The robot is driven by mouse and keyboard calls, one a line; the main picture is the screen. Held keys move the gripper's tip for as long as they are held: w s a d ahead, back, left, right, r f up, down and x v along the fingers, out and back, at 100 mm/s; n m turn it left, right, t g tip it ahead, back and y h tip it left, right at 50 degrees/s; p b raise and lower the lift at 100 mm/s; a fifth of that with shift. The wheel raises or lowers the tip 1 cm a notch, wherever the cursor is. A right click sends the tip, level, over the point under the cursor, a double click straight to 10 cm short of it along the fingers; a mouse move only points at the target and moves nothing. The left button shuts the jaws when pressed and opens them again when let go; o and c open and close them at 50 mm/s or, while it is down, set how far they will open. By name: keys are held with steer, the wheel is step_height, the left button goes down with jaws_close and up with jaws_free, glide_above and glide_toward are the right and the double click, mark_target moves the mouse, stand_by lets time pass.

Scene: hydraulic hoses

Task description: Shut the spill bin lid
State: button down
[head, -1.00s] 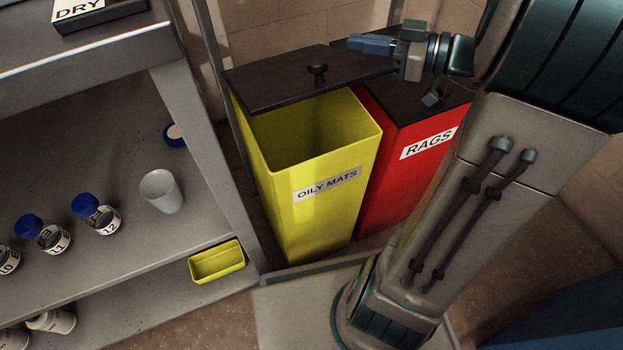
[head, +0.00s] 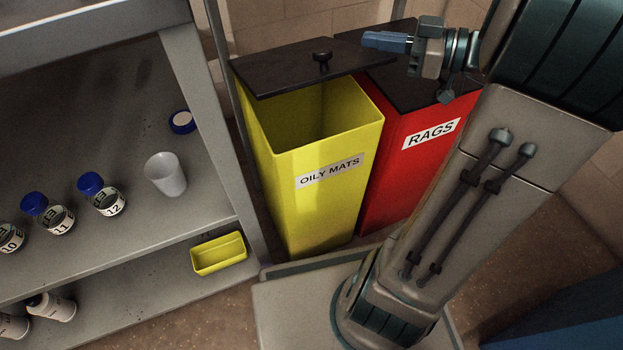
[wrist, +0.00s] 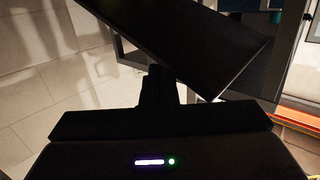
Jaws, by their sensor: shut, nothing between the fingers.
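The yellow bin marked OILY MATS (head: 310,215) stands upright with its front part open. Its black lid (head: 285,73), with a small knob (head: 322,58), lies over the back part of the opening, set back and askew. My gripper (head: 366,40) is shut and empty, with blue fingers pointing left. In the wrist view the dark fingers (wrist: 158,85) appear by a dark flat panel (wrist: 190,40), seemingly a bin lid.
The red bin marked RAGS (head: 405,165), covered by a black lid (head: 405,85), stands close on the right. A grey shelf (head: 130,150) at left holds a cup (head: 166,174), blue-capped jars (head: 102,195) and a small yellow tray (head: 219,254). My arm fills the right side.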

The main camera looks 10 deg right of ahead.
steer(key=s+d, duration=0.5)
steer(key=s, duration=0.6)
stand_by(0.8)
steer(key=shift+s+d+r, duration=0.1)
steer(key=shift+s, duration=0.05)
steer(key=s+a+r+m+g+h+p, duration=0.3)
steer(key=a+r+m+g+h+p, duration=0.55)
steer(key=p, duration=1.35)
steer(key=w+a+r+m+t+h+p, duration=0.1)
steer(key=a+r+h+p, duration=0.1)
steer(key=r+p, duration=0.8)
steer(key=a+r+m+t+h+p, duration=0.1)
steer(key=a+r+m+h+p, duration=0.1)
steer(key=r+p, duration=0.8)
steer(key=shift+w+a+r+h+p, duration=0.3)
steer(key=shift+w+r+h, duration=0.1)
steer(key=shift+r+h, duration=0.45)
steer(key=shift+s+d+f, duration=0.1)
